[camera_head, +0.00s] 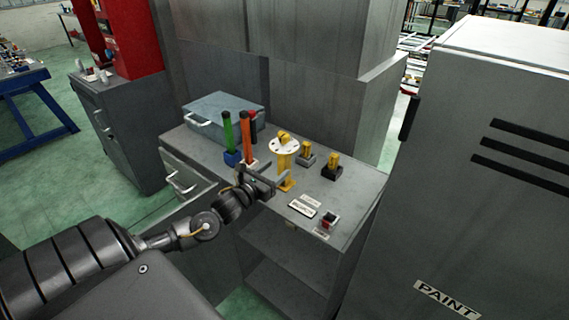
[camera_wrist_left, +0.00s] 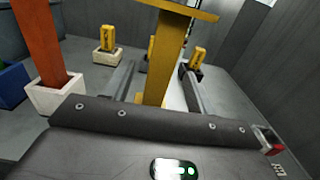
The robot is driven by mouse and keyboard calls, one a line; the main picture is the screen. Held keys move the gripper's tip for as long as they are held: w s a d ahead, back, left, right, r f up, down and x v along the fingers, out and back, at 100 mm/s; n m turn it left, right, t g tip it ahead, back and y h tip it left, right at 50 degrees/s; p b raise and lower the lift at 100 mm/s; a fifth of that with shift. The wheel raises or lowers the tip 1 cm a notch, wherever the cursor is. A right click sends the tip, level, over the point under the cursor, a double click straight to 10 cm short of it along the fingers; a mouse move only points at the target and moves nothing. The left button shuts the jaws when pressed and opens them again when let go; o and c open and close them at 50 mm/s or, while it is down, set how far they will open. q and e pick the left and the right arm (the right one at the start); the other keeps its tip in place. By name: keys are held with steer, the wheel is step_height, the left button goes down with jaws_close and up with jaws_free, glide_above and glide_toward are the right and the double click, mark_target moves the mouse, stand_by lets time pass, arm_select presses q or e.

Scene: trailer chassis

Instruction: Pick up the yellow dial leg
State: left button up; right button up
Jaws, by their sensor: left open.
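The yellow dial leg (camera_head: 285,168) stands upright on the grey cabinet top, with a round white dial plate on its upper end. In the left wrist view the yellow post (camera_wrist_left: 166,58) rises between my two fingers, and its top is cut off by the frame. My left gripper (camera_head: 278,178) is open at the lower part of the post, one finger on each side; its fingers also show in the wrist view (camera_wrist_left: 157,68). I see a gap between the post and each finger. My right gripper is not in view.
An orange-red handle (camera_head: 247,138) and a green handle (camera_head: 228,133) stand left of the leg. Two small yellow-topped blocks, one on a grey base (camera_head: 306,157) and one on a black base (camera_head: 332,170), stand to its right. A blue-grey case (camera_head: 215,106) lies behind. A red-button box (camera_head: 329,221) sits near the front.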

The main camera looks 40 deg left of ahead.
mark_target(281, 166)
arm_select(q)
steer(key=w+p, duration=0.2)
steer(key=w, duration=0.2)
steer(key=shift+w, duration=0.3)
steer(key=shift+w+d, duration=0.1)
steer(key=shift+w, duration=0.2)
steer(key=shift+c, duration=0.2)
steer(key=shift+f, duration=0.1)
steer(key=c, duration=1.2)
